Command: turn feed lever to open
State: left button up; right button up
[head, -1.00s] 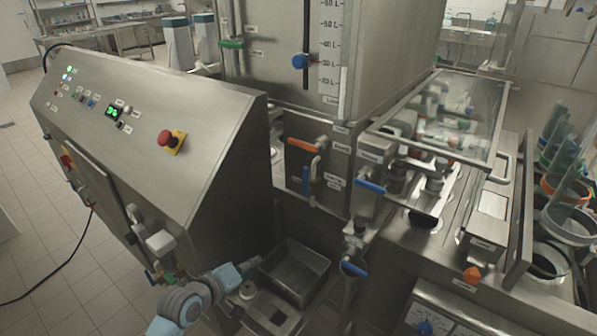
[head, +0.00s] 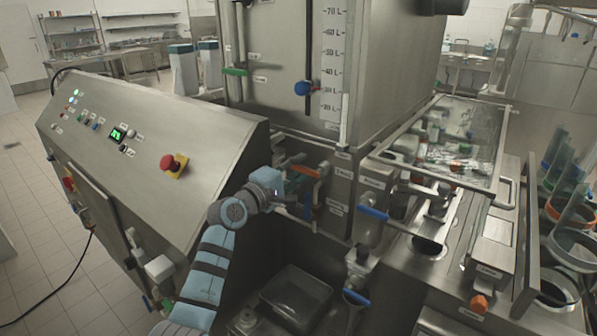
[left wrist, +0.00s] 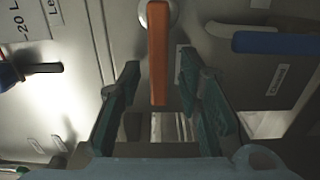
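An orange-handled lever (head: 305,171) sits on the front of the steel machine, below the tank. It also shows in the left wrist view (left wrist: 158,55), running from a round pivot at the top down between the fingers. My left gripper (head: 297,173) is at this lever, with fingers apart on either side of it. In the left wrist view the open fingers (left wrist: 160,80) show gaps to the handle on both sides. I cannot read a label naming the feed lever. My right gripper is not in view.
A blue-handled lever (head: 372,213) is close by on the right, and another blue handle (head: 356,297) is lower down. The sloped control panel (head: 150,150) with a red emergency button (head: 172,163) stands left of my arm. A metal bin (head: 296,296) lies below.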

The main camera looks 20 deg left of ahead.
pick_arm(q)
jog(key=shift+w, duration=0.15)
grip_shut()
dwell(0.4)
